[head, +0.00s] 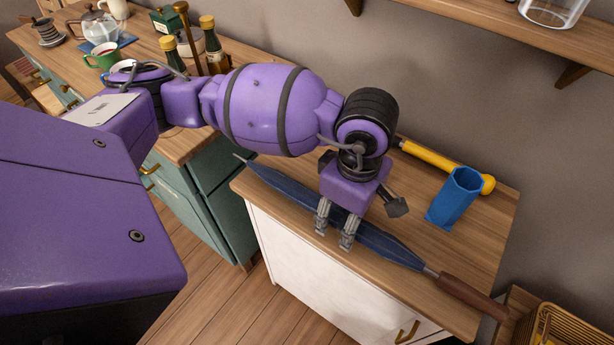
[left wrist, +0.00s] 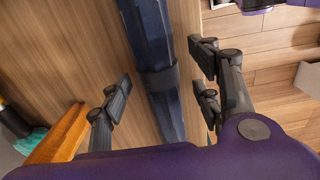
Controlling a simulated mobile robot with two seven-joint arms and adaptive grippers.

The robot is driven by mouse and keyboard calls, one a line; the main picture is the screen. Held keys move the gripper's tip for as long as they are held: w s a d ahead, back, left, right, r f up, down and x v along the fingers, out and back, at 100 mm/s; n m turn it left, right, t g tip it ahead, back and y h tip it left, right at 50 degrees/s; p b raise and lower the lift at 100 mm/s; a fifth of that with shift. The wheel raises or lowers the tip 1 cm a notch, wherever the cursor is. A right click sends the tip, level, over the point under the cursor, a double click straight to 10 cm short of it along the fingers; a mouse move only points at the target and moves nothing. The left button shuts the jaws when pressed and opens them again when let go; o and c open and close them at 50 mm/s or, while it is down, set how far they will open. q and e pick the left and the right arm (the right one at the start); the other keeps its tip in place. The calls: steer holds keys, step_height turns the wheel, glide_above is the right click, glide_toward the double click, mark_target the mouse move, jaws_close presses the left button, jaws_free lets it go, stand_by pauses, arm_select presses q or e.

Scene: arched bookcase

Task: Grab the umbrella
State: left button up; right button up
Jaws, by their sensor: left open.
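A folded dark blue umbrella (head: 385,243) with a brown handle (head: 470,296) lies along the front of the wooden countertop. Its handle end reaches the right front edge. My left gripper (head: 335,232) is open, pointing down at the middle of the umbrella and hiding part of it. In the left wrist view the umbrella (left wrist: 153,45) runs between the spread fingers of the left gripper (left wrist: 160,88), with gaps on both sides. My right gripper is not in view.
A blue cup-like holder (head: 453,198) and a yellow-handled object (head: 440,164) are on the countertop behind the umbrella. Bottles (head: 212,42) and a green mug (head: 103,56) stand on the left counter. A wicker basket (head: 565,330) is at lower right. A wall shelf (head: 480,20) is above.

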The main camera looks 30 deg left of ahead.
arm_select(q)
steer(key=shift+w+r, duration=0.1)
steer(key=shift+c, duration=0.5)
jaws_close()
steer(key=shift+r, duration=0.2)
